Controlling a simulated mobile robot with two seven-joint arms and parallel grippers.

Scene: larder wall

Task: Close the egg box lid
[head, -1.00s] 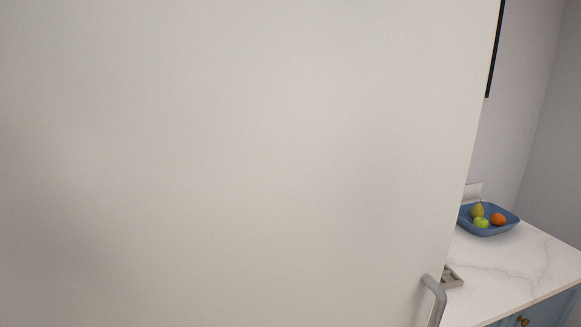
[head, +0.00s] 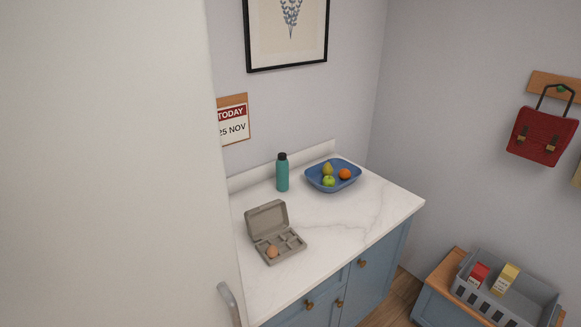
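The egg box (head: 285,249) is grey and sits on the white marble counter, left of the middle in the head view. Its lid (head: 266,217) stands open, raised at the back. One brown egg (head: 272,251) lies in a front left compartment; the other compartments I can make out look empty. Neither of my grippers shows in the view.
A tall pale door or panel with a grey handle (head: 228,303) fills the left side. On the counter (head: 340,225), a teal bottle (head: 282,174) and a blue fruit bowl (head: 321,188) stand behind the box. A grey crate (head: 527,304) sits on a low bench at lower right.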

